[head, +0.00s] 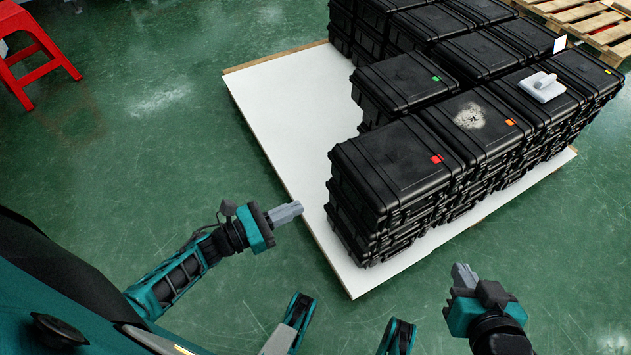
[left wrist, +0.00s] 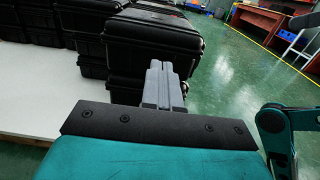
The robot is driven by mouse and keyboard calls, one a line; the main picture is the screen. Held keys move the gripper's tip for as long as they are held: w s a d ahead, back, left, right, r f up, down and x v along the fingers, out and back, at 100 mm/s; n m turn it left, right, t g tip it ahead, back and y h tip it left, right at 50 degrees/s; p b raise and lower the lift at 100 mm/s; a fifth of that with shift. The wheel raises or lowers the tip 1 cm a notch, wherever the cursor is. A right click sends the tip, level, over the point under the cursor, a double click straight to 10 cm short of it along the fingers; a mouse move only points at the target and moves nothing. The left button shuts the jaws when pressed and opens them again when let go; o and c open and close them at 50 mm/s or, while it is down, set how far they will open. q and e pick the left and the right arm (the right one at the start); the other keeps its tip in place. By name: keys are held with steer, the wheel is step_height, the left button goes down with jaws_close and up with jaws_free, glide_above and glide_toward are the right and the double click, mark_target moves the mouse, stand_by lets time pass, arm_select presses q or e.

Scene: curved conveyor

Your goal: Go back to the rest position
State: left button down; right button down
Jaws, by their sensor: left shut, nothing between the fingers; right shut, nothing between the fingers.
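My left gripper (head: 287,213) is shut and empty. It hangs over the left edge of the white pallet board, to the left of the black cases and apart from them. In the left wrist view its closed fingers (left wrist: 162,85) point toward the stacked cases. My right gripper (head: 463,273) is shut and empty, over the green floor in front of the pallet, below and to the right of the nearest stack. Neither gripper touches anything in the head view.
Black cases (head: 398,165) stand in stacks on the white board (head: 290,120). A white object (head: 541,87) lies on one case. A red stool (head: 35,55) is at the upper left, a wooden pallet (head: 592,25) at the upper right. Green floor is clear on the left.

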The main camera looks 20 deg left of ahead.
steer(key=shift+d, duration=0.1)
